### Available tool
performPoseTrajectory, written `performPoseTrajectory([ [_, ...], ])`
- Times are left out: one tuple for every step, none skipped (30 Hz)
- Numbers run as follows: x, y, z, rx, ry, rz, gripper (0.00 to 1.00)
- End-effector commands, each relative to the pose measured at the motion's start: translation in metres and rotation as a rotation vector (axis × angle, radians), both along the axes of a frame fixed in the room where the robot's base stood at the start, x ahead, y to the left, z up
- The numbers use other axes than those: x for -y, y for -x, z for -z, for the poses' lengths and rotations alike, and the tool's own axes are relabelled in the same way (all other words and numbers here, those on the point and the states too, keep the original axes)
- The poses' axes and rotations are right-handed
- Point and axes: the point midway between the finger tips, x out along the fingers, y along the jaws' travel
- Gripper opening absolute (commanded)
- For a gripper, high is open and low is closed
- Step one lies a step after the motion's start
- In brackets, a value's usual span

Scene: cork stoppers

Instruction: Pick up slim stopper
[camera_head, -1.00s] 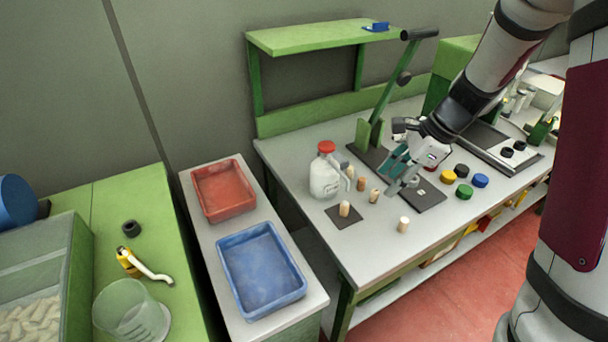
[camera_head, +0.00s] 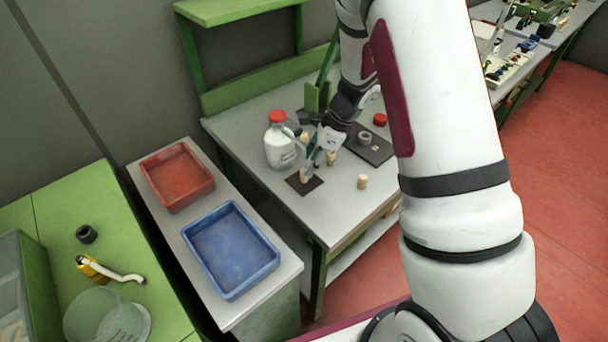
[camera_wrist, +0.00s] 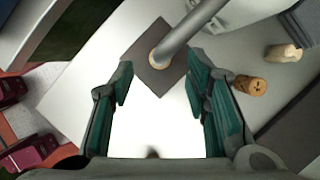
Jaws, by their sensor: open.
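My gripper (camera_head: 314,158) is open and empty above the bench, just above and to the right of the dark square pad (camera_head: 316,184). In the wrist view its teal fingers (camera_wrist: 160,78) stand apart. A pale stopper (camera_head: 304,178) stands on the pad; in the wrist view only its tan end (camera_wrist: 156,59) shows beside a grey tube, between the fingertip lines. A brown cork (camera_wrist: 249,85) and a paler one (camera_wrist: 285,53) lie right of the fingers. Another stopper (camera_head: 362,182) stands nearer the bench edge. I cannot tell for certain which stopper is the slim one.
A white jug with a red cap (camera_head: 281,146) stands close left of my gripper. A dark plate (camera_head: 372,150) lies to the right, with a red cap (camera_head: 380,119) behind. Red (camera_head: 177,205) and blue (camera_head: 228,290) trays stand left.

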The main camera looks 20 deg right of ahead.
Motion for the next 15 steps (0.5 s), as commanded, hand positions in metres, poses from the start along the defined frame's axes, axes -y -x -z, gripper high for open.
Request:
performPoseTrajectory([
  [-0.003, 0.000, 0.005, -0.004, 0.000, -0.002, 0.43],
  [-0.005, 0.000, 0.009, -0.004, -0.001, -0.001, 0.43],
  [-0.008, -0.001, 0.014, -0.005, 0.000, -0.002, 0.43],
  [-0.010, -0.002, 0.017, -0.004, 0.000, -0.002, 0.43],
  [-0.011, -0.003, 0.021, -0.004, 0.000, -0.002, 0.43],
  [-0.014, -0.004, 0.026, -0.004, 0.000, -0.002, 0.43],
  [-0.015, -0.005, 0.029, -0.003, 0.000, -0.001, 0.43],
  [-0.016, -0.006, 0.033, -0.003, 0.000, -0.002, 0.43],
  [-0.018, -0.007, 0.037, -0.004, 0.000, -0.002, 0.43],
  [-0.019, -0.007, 0.038, -0.003, -0.001, -0.001, 0.43],
  [-0.019, -0.008, 0.040, -0.002, 0.000, -0.001, 0.43],
  [-0.020, -0.008, 0.042, -0.002, 0.000, -0.001, 0.43],
  [-0.020, -0.008, 0.042, -0.002, 0.000, -0.002, 0.43],
  [-0.020, -0.008, 0.043, -0.002, 0.000, -0.002, 0.43],
  [-0.020, -0.008, 0.043, -0.001, 0.001, -0.001, 0.43],
])
